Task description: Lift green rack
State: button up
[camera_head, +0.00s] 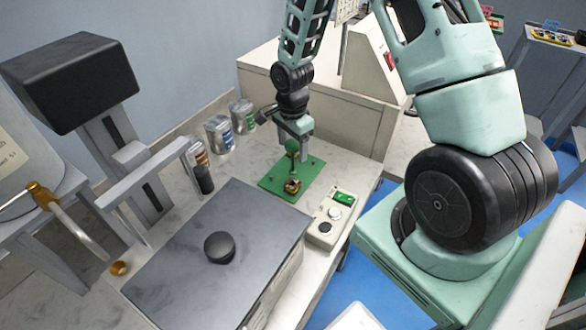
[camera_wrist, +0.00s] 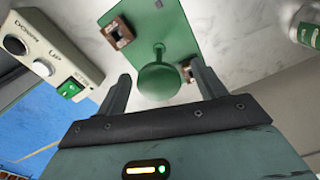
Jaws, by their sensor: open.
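The green rack (camera_head: 308,173) is a flat green plate with an upright post topped by a round green knob. It lies on the pale marbled bench top. In the wrist view the rack plate (camera_wrist: 172,18) shows with the round knob (camera_wrist: 157,78) facing the camera. Small brown coil-like parts (camera_wrist: 117,33) sit on the plate. My gripper (camera_head: 298,142) is above the rack, close to the knob. In the wrist view my gripper (camera_wrist: 160,70) is open, with the knob appearing between its two fingers. I cannot tell whether a finger touches it.
A control box (camera_head: 328,222) with buttons stands right of the rack. Several labelled cans (camera_head: 219,135) stand behind on the left. A dark slab with a black knob (camera_head: 219,247) is in front. A beige machine housing (camera_head: 335,120) stands behind the rack.

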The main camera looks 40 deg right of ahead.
aim_at(293, 160)
jog(key=shift+d+f, duration=0.1)
jog(key=shift+f, duration=1.5)
jog(key=c, duration=1.4)
grip_shut()
jog(key=shift+r, duration=0.15)
